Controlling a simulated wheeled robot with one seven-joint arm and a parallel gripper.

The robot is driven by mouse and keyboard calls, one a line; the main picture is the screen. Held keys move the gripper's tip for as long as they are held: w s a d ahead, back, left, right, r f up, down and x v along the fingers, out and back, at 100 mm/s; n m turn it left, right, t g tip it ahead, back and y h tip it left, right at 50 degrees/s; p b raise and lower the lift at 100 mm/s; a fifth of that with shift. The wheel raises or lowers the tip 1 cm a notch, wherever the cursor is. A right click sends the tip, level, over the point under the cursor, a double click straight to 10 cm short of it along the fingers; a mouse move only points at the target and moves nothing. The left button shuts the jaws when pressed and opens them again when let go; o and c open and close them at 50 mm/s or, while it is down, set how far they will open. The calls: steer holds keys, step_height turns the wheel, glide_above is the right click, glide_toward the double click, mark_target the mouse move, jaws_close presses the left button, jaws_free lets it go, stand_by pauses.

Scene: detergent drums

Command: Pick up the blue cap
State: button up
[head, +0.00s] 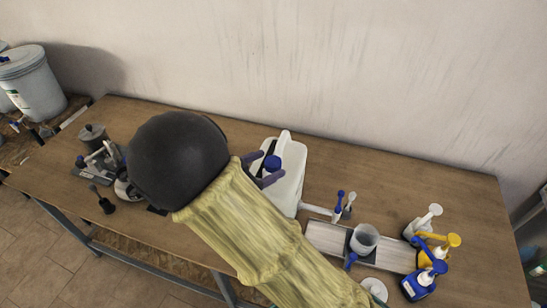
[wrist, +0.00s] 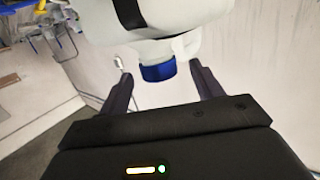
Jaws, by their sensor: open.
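The blue cap (head: 272,163) is on the white jug (head: 287,187), which stands on the table near the middle of the head view. The cap (wrist: 158,71) also shows in the wrist view, below the white jug body (wrist: 160,25) with its black band. My gripper (wrist: 160,82) is open, with one dark finger on each side of the cap and a visible gap to both. In the head view my gripper (head: 262,170) is at the cap, and my dark wrist and yellow-sleeved arm hide part of the table and the jug's left side.
A grey tray (head: 325,237) with a grey cup (head: 363,239) is right of the jug. Pump bottles, yellow (head: 437,246) and blue (head: 417,285), stand at the right. Small equipment (head: 97,160) is at the left. A wall (head: 330,80) runs behind the table; its back strip is clear.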

steer(key=shift+x, duration=1.3)
steer(key=shift+r, duration=0.1)
steer(key=shift+c, duration=0.4)
steer(key=c, duration=0.9)
